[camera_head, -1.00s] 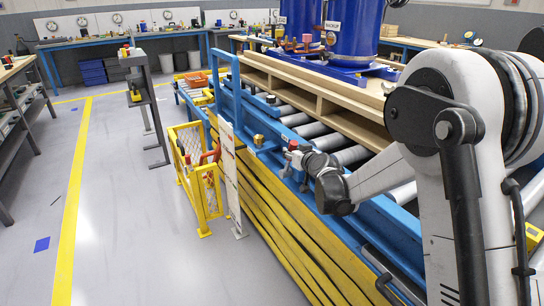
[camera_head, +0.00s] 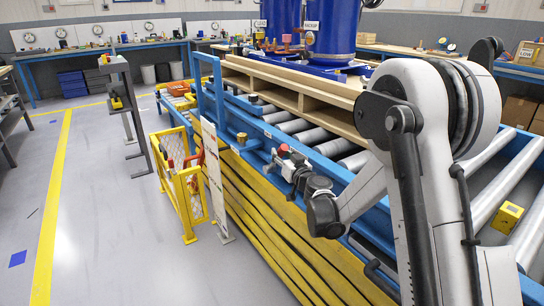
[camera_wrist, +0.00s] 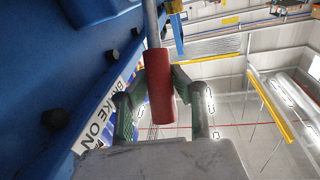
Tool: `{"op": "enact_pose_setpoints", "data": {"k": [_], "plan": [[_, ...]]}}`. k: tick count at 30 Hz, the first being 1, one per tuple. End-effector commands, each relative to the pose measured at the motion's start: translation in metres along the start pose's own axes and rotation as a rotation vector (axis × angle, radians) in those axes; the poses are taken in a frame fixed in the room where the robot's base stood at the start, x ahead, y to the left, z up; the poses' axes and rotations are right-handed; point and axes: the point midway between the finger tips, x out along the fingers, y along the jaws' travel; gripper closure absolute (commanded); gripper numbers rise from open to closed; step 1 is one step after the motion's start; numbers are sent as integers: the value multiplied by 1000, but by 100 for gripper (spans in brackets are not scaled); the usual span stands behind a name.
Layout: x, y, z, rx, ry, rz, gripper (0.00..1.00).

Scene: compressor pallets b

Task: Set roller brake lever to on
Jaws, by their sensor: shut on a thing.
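The roller brake lever shows in the wrist view as a grey rod ending in a red grip (camera_wrist: 160,88). My gripper (camera_wrist: 158,112) has its dark fingers on either side of the red grip and is shut on it. A label reading "BRAKE ON" (camera_wrist: 102,120) is on the blue frame beside the left finger, partly covered by it. In the head view my gripper (camera_head: 279,163) is at the near blue rail of the roller conveyor (camera_head: 345,192). A small red part (camera_head: 283,149) shows beside it; the rest of the lever is hard to make out there.
Blue tanks (camera_head: 332,32) stand on a wooden pallet (camera_head: 290,92) on the rollers. Yellow bellows (camera_head: 262,228) hang below the rail. A yellow mesh guard (camera_head: 182,185) and a white panel (camera_head: 215,175) stand left of my gripper. The floor at left is open.

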Motion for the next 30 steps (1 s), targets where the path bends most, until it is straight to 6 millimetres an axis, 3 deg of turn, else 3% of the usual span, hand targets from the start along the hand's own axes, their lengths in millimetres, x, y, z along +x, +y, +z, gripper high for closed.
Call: {"op": "enact_pose_setpoints", "data": {"k": [17, 18, 22, 30], "plan": [[-4, 6, 1, 1, 13, 5, 100], [-4, 6, 1, 1, 13, 5, 75], [-4, 6, 1, 1, 13, 5, 58], [-4, 6, 0, 2, 13, 5, 58]]}}
